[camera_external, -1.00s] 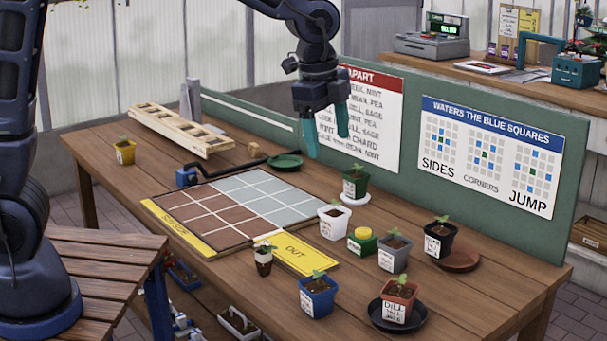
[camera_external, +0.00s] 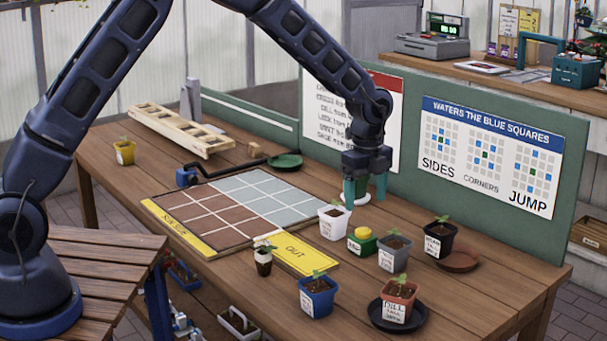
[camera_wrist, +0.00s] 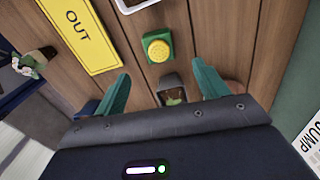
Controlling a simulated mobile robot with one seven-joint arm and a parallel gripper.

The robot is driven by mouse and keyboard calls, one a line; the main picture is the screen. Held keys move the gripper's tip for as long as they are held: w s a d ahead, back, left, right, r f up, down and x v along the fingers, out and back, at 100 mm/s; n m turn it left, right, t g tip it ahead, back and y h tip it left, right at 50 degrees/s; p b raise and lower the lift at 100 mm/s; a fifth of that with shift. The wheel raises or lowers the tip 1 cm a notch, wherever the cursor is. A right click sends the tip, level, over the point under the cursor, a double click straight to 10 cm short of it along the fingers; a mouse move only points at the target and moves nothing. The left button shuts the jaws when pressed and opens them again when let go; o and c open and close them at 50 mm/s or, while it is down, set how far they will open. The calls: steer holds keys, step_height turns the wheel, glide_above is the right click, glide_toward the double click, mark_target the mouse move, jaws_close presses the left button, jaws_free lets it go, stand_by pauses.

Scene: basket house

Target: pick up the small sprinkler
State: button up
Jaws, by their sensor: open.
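The small sprinkler (camera_external: 361,240) appears to be the green block with a round yellow top, standing on the wooden table between a white pot and a grey pot. It also shows in the wrist view (camera_wrist: 158,47), beyond my fingertips and roughly in line with the gap between them; its yellow top is dotted. My gripper (camera_external: 364,197) points down with teal fingers apart. In the external view it appears above and behind the sprinkler. In the wrist view my gripper (camera_wrist: 159,76) has a grey pot (camera_wrist: 173,92) showing between its fingers, and it holds nothing.
The white pot (camera_external: 334,222) and grey pot (camera_external: 394,253) flank the sprinkler closely. A black pot (camera_external: 439,239), blue pot (camera_external: 317,298) and terracotta pot (camera_external: 399,301) stand nearby. The yellow OUT plate (camera_external: 298,253) lies to the left. The green board (camera_external: 400,150) rises behind.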

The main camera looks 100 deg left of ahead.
mark_target(364, 230)
step_height(364, 230, down, 11)
steer(key=shift+r, duration=0.1)
stand_by(0.6)
steer(key=shift+c, duration=0.2)
steer(key=c, duration=1.1)
